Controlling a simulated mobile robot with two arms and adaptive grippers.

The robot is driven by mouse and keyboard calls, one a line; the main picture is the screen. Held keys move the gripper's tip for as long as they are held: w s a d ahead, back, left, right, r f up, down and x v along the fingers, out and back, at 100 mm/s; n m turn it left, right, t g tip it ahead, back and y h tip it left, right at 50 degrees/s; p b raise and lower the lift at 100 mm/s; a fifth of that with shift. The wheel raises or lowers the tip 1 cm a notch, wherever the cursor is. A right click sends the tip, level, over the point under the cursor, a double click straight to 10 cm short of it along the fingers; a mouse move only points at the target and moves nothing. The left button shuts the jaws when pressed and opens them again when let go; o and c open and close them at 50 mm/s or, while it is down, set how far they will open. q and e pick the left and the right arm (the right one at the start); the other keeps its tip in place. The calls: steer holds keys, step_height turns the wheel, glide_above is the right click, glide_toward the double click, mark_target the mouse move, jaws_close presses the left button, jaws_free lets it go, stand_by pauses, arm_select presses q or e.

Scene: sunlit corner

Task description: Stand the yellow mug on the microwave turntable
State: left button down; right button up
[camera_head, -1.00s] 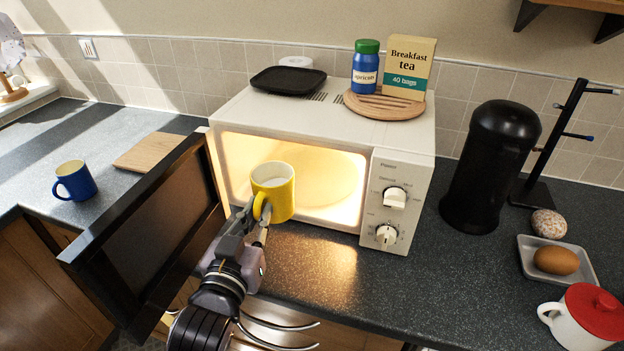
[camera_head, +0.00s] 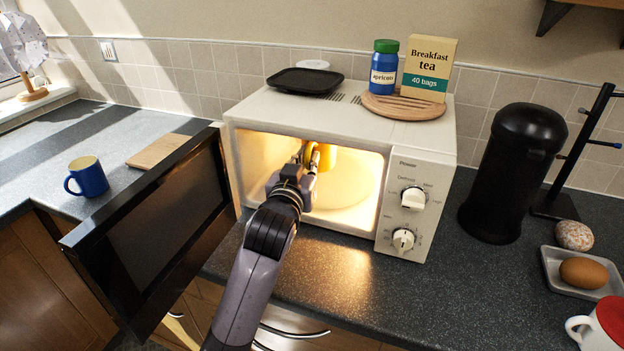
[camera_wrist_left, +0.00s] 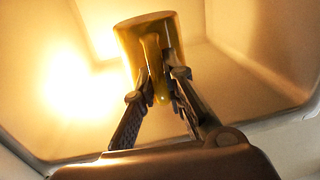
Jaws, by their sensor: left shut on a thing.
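The yellow mug (camera_head: 327,157) is inside the lit microwave (camera_head: 415,140), partly hidden behind my left gripper (camera_head: 308,158). In the left wrist view the mug (camera_wrist_left: 133,42) looks upright, with its handle towards me. My left gripper (camera_wrist_left: 157,85) is shut on that handle. The pale round turntable (camera_head: 350,186) shows on the microwave floor, right of and below the mug. I cannot tell whether the mug's base touches it. My right gripper is not in view.
The microwave door (camera_head: 150,235) stands open on the left. A blue mug (camera_head: 92,180) and a wooden board (camera_head: 158,151) lie beyond it. On top are a black tray (camera_head: 305,81), a blue jar (camera_head: 383,68) and a tea box (camera_head: 430,68). A black canister (camera_head: 512,172) stands right.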

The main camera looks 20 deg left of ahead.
arm_select(q)
steer(key=shift+w+r, duration=0.15)
steer(key=shift+w, duration=0.8)
steer(key=shift+w+f, duration=0.1)
steer(key=shift+f, duration=1.6)
step_height(320, 180, down, 2)
steer(key=shift+d+f, duration=0.1)
steer(key=shift+f, duration=0.1)
steer(key=shift+w+f+p, duration=0.1)
steer(key=shift+f+p, duration=0.3)
steer(key=shift+f, duration=0.25)
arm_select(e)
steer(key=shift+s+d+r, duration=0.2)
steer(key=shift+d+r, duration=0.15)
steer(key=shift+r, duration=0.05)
arm_select(q)
steer(key=shift+f, duration=0.1)
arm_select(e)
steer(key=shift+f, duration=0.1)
arm_select(q)
steer(key=c, duration=2.1)
jaws_free()
steer(key=shift+f, duration=0.15)
steer(key=o, duration=0.4)
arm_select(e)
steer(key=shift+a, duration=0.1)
